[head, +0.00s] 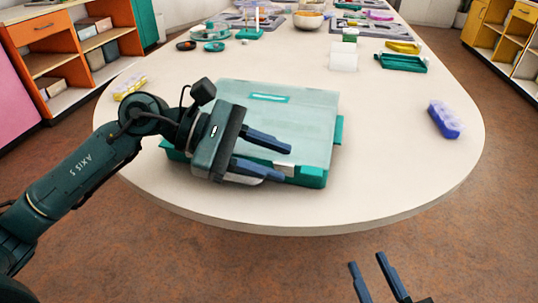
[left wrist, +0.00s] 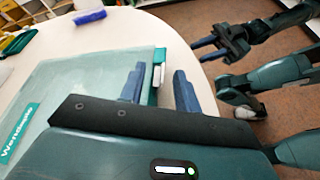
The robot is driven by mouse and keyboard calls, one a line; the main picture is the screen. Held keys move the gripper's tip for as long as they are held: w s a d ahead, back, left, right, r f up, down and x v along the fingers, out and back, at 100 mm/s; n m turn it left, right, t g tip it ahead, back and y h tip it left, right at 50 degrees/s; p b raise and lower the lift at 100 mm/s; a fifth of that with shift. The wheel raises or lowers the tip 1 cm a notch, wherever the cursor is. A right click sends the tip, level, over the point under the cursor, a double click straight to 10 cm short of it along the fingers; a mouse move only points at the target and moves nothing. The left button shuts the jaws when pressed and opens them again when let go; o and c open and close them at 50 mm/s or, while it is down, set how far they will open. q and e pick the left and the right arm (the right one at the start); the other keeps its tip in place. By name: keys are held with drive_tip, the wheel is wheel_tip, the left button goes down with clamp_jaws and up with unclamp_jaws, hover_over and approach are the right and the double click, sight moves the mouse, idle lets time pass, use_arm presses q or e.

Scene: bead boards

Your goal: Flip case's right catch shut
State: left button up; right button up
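The case (head: 312,180) is a teal box with a translucent lid (head: 300,115), lying lid down near the table's front edge. A white catch (head: 284,168) is at the right part of its front side. My left gripper (head: 287,162) reaches over the front of the case, open, its blue fingers on either side of the catch. In the left wrist view the white catch (left wrist: 157,76) shows between the fingers, close to the left one. I cannot tell whether they touch. The left front of the case is hidden by my left gripper. My right gripper (head: 366,260) is open and empty, off the table's front edge.
A blue-purple bead box (head: 444,119) is at the right and a yellow one (head: 130,88) at the left. A green tray (head: 402,63), a white block (head: 344,57) and a bowl (head: 308,19) stand farther back.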

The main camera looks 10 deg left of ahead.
use_arm(q)
drive_tip(key=v, duration=1.3)
drive_tip(key=shift+r, duration=0.15)
